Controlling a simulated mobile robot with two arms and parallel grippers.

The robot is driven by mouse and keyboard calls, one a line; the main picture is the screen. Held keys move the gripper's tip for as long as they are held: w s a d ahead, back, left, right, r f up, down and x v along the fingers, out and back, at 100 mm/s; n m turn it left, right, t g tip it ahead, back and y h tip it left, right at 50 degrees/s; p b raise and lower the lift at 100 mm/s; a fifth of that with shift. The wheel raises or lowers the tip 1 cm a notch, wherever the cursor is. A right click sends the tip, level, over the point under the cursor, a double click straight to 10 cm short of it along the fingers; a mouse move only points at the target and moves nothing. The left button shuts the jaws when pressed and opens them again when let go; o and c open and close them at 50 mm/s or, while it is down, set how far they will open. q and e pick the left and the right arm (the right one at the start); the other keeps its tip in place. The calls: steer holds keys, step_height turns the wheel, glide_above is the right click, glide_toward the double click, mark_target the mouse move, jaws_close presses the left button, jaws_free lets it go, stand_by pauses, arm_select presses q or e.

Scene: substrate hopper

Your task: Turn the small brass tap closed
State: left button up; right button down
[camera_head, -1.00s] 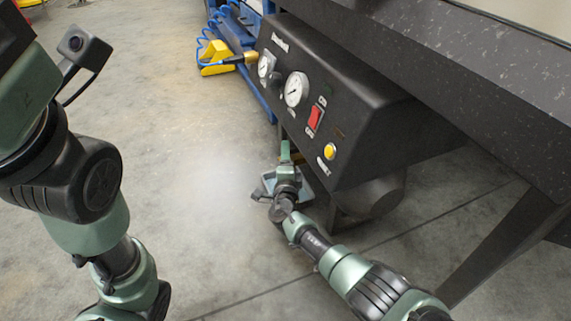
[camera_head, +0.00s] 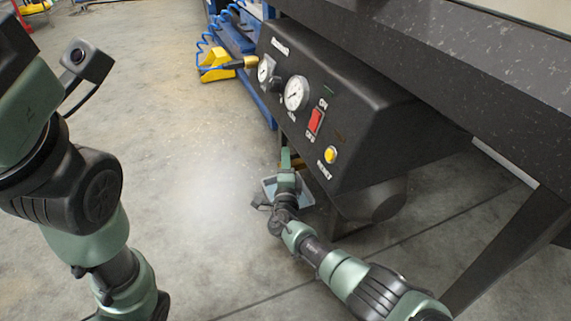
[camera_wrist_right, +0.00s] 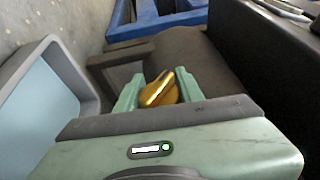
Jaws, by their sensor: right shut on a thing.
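The small brass tap (camera_wrist_right: 160,90) shows in the wrist view, with a rounded golden handle. My right gripper (camera_wrist_right: 159,92) has one green finger on each side of the handle and is shut on it. In the head view my right gripper (camera_head: 286,158) reaches in under the front of the black control box, and the tap is mostly hidden there. My left arm stands at the left of the head view, and its gripper is out of frame.
The black control box (camera_head: 350,130) carries gauges, a red switch and a yellow button. A grey tray with a pale blue inside (camera_wrist_right: 40,110) lies beside my right gripper. A yellow object (camera_head: 216,62) and blue hose are behind. The floor at left is clear.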

steer(key=c, duration=0.9)
jaws_free()
steer(key=s+p, duration=0.6)
steer(key=s, duration=0.1)
steer(key=shift+s+a+f, duration=0.3)
steer(key=shift+s+f, duration=0.05)
steer(key=shift+s, duration=0.05)
